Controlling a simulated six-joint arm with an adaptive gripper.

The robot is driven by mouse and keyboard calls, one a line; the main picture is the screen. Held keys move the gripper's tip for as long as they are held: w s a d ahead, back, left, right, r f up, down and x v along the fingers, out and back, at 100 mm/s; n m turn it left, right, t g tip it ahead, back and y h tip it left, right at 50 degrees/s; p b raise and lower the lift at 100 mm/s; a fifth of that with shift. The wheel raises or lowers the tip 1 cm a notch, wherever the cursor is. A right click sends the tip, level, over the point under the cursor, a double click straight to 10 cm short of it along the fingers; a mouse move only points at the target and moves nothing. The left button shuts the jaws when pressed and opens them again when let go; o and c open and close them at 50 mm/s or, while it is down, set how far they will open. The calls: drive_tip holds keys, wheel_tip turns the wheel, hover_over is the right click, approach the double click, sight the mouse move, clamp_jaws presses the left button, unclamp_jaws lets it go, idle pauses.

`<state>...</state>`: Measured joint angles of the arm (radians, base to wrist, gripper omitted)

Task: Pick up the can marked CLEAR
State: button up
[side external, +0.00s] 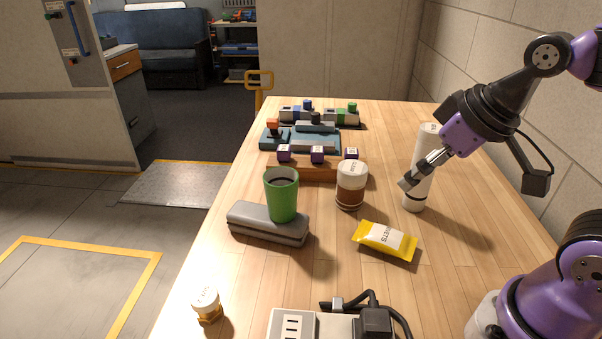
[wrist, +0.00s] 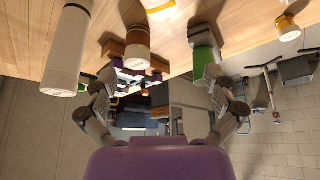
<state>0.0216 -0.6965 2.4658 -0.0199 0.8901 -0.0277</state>
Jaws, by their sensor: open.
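A tall white can (side external: 416,192) stands upright on the wooden table (side external: 480,200), towards the right. I cannot read a CLEAR marking on it; my gripper covers part of its middle. My gripper (side external: 410,183) is tilted down in front of it in the side view, with nothing held. In the wrist view, a tall white cylinder (wrist: 70,45), which looks like the same can, is at the upper left. It lies outside the space between the open fingers (wrist: 160,105), beyond the left one.
A power strip with plug (side external: 292,325) is in front. Block-like fixtures (side external: 315,140) fill the back.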

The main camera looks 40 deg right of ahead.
drive_tip(key=w+d+f+n+g, duration=0.1)
drive_tip(key=w+d+n, duration=0.15)
drive_tip(key=w, duration=0.55)
drive_tip(key=n+y, duration=0.2)
hover_over(360, 169)
drive_tip(key=s, duration=0.2)
drive_tip(key=shift+m, duration=0.25)
drive_tip(key=f, duration=0.4)
drive_tip(key=shift+d+f, duration=0.2)
drive_tip(key=shift+g, duration=0.3)
drive_tip(key=x, duration=0.4)
drive_tip(key=shift+w+d+f, duration=0.15)
drive_tip(key=shift+f, duration=0.25)
drive_tip(key=x, duration=0.6)
drive_tip(key=shift+d, duration=0.25)
drive_tip(key=c, duration=1.3)
drive_tip(key=shift+o, duration=0.2)
